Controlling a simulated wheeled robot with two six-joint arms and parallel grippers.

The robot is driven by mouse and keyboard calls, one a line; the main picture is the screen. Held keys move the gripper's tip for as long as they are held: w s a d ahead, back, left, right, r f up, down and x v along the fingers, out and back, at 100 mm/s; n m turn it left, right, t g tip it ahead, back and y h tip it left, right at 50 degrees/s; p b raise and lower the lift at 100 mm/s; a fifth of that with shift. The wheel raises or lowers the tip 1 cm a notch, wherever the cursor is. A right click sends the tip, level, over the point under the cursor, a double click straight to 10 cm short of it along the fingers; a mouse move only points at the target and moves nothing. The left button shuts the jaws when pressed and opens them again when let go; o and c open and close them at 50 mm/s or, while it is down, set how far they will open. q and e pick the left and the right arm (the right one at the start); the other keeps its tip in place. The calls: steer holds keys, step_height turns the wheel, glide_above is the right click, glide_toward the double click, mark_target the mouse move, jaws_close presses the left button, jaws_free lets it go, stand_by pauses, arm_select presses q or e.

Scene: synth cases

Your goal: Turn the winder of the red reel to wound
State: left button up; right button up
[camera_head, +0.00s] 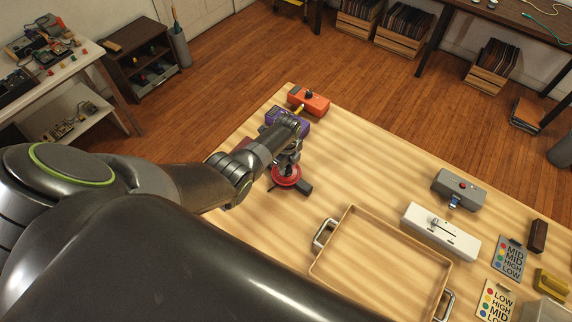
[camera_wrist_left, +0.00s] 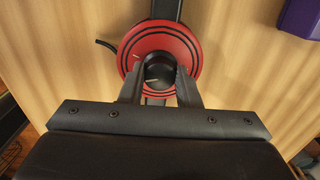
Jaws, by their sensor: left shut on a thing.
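The red reel (camera_head: 286,180) stands on the wooden table, under my left gripper (camera_head: 289,160). In the left wrist view the red reel (camera_wrist_left: 130,46) shows as a red disc with black rings and a dark winder knob (camera_wrist_left: 160,70) at its middle. My left gripper (camera_wrist_left: 159,88) is shut on the winder knob, one finger on each side. A pale mark shows on the knob, and other marks lie on the disc. The words by the marks are too small to read. My right gripper is not in view.
A purple box (camera_head: 288,121) and an orange box (camera_head: 309,101) stand just behind the reel. A wooden tray (camera_head: 349,213) with metal handles lies to the right. A white slider box (camera_head: 440,231) and a grey box (camera_head: 459,189) stand beyond it. The table between is clear.

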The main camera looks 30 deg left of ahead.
arm_select(q)
steer(key=m, duration=0.4)
steer(key=shift+m, duration=1.6)
steer(key=o, duration=1)
steer(key=shift+r, duration=0.5)
step_height(320, 180, up, 7)
steer(key=shift+f+p, duration=0.1)
steer(key=shift+p, duration=0.7)
step_height(320, 180, up, 10)
steer(key=b, duration=0.1)
glide_above(287, 167)
steer(key=shift+f, duration=0.2)
